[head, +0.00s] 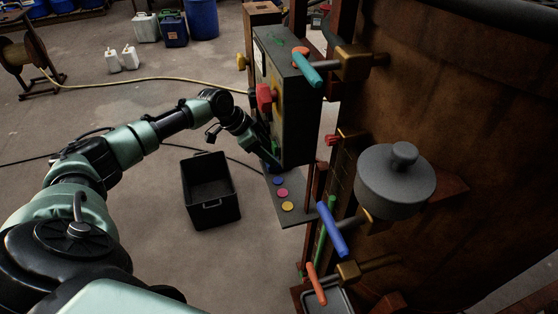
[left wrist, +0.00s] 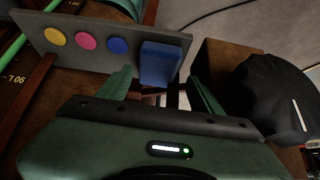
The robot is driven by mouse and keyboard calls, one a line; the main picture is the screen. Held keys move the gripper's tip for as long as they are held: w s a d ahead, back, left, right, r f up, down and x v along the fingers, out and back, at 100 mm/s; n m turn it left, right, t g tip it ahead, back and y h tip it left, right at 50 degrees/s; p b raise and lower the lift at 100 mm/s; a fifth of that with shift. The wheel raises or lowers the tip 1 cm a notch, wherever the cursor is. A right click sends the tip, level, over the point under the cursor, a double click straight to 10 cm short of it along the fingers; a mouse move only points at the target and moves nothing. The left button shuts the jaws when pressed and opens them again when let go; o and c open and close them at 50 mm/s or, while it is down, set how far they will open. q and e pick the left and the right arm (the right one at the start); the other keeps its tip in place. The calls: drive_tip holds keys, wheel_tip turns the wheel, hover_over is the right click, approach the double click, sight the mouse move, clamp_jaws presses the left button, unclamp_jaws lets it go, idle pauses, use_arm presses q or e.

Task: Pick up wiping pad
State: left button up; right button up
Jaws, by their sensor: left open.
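The wiping pad appears to be the blue block (left wrist: 160,63) at the end of a grey board (left wrist: 100,30) in the left wrist view. It sits beside a row of blue, pink and yellow discs. My left gripper (left wrist: 159,78) is open, its two green fingers either side of the block's near end, with nothing held between them. In the head view my left gripper (head: 272,160) is at the far end of the board (head: 292,215), below the dark control box; it mostly hides the pad there. My right gripper is not in view.
A rusty vat (head: 450,120) with coloured levers and a grey lidded pot (head: 396,182) is at right. A black crate (head: 210,190) lies on the floor left of the board.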

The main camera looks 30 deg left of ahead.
use_arm(q)
drive_tip(key=x, duration=0.2)
drive_tip(key=p+x, duration=0.1)
drive_tip(key=x, duration=0.1)
drive_tip(key=shift+s+d+r, duration=0.1)
drive_tip(key=shift+d+r, duration=0.05)
drive_tip(key=shift+d, duration=0.05)
drive_tip(key=shift+w+d+f, duration=0.1)
drive_tip(key=shift+w+f, duration=0.1)
drive_tip(key=shift+f, duration=0.2)
drive_tip(key=c, duration=1.1)
drive_tip(key=shift+r, duration=0.15)
wheel_tip(320, 180, up, 3)
drive_tip(key=shift+r+b, duration=0.25)
drive_tip(key=shift+b, duration=0.4)
drive_tip(key=shift+s+a+f+b, duration=0.1)
drive_tip(key=shift+s+a+b, duration=0.45)
drive_tip(key=shift+s+a, duration=1.6)
drive_tip(key=shift+s+a+b, duration=0.5)
drive_tip(key=shift+s+a, duration=1.3)
drive_tip(key=shift+s, duration=0.65)
drive_tip(key=shift+s+a+b, duration=0.55)
drive_tip(key=shift+s+a, duration=1.4)
drive_tip(key=shift+s, duration=0.35)
